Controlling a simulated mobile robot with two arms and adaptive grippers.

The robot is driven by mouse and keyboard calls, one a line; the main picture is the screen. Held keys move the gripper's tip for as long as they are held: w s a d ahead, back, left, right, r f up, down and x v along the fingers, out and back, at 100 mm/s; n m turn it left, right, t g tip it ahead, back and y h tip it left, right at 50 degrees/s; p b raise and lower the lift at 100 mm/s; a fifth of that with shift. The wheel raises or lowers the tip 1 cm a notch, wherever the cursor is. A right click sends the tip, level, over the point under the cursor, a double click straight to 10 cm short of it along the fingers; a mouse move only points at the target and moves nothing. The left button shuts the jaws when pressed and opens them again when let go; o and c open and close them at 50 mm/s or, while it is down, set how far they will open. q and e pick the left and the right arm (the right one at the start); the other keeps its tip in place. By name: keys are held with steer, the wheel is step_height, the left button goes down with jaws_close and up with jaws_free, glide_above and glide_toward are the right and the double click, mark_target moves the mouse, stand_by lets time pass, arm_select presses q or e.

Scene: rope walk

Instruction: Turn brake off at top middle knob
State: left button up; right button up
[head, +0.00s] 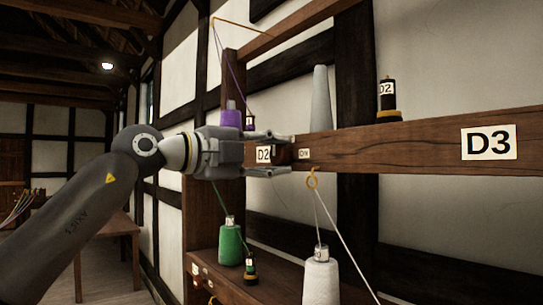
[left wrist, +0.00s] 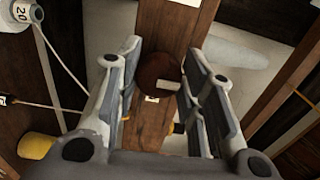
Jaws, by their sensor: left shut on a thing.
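The brake knob (head: 283,154) is dark and round and sits on the front of the wooden beam (head: 390,147), beside the D2 label (head: 264,154). My left gripper (head: 284,153) reaches it from the left, one finger above it and one below, shut on it. In the left wrist view the knob (left wrist: 158,73) is a reddish-brown disc with a pale mark, between the two fingers. A small label (head: 304,154) is right of the knob; its word is too small to read surely. My right gripper is in neither view.
A purple spool (head: 231,117), a grey cone (head: 321,100) and a dark D2 bobbin (head: 388,97) stand along the beam. Below are a green spool (head: 230,243), a white cone (head: 320,278) and a yarn-guiding ring (head: 312,180). A table (head: 120,225) stands at left.

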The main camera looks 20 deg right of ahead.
arm_select(q)
steer(key=o, duration=1)
steer(key=shift+w+a, duration=0.1)
steer(key=v, duration=1.2)
